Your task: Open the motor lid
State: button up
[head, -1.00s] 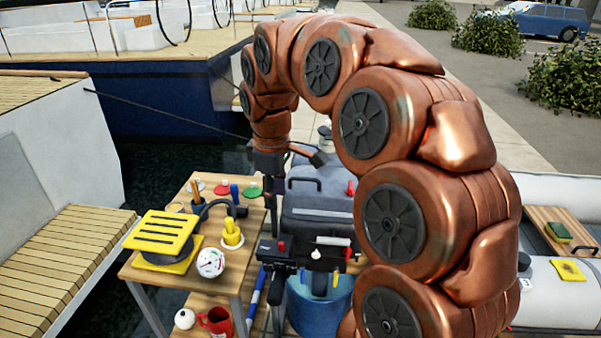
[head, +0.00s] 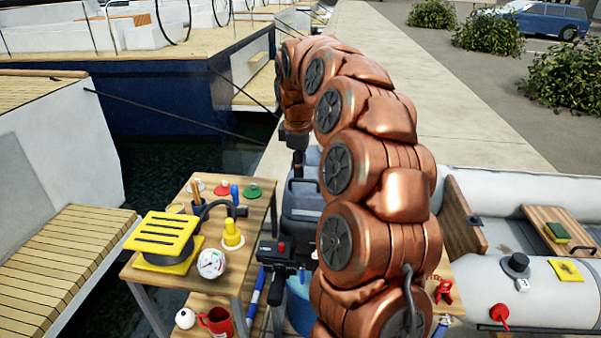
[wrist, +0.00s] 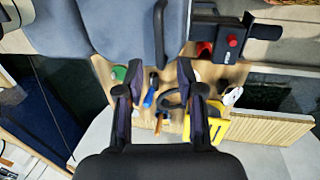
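The lid (wrist: 90,25) fills the upper left of the wrist view. Its dark bar handle (wrist: 160,35) runs up from just above my fingertips. The lid looks shut, though much of it is hidden. My gripper (wrist: 160,78) is open, with its two fingers apart and nothing between them. In the head view my gripper (head: 298,160) hangs over the motor near the handle; contact cannot be told.
A wooden table (head: 256,205) at the left holds a yellow slatted item (head: 160,233), a gauge (head: 211,263) and small tools. The black tiller control (head: 283,255) sticks out before the motor. A grey inflatable boat (head: 560,290) lies right. Open paving lies behind.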

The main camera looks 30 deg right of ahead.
aim_at(300, 180)
jog(key=shift+w+d+f+p, duration=0.15)
jog(key=shift+f+p, duration=0.05)
jog(key=shift+f, duration=0.8)
jog(key=shift+w+d+f+p, duration=0.1)
jog(key=shift+w+f+p, duration=0.05)
jog(key=shift+f, duration=0.85)
grip_shut()
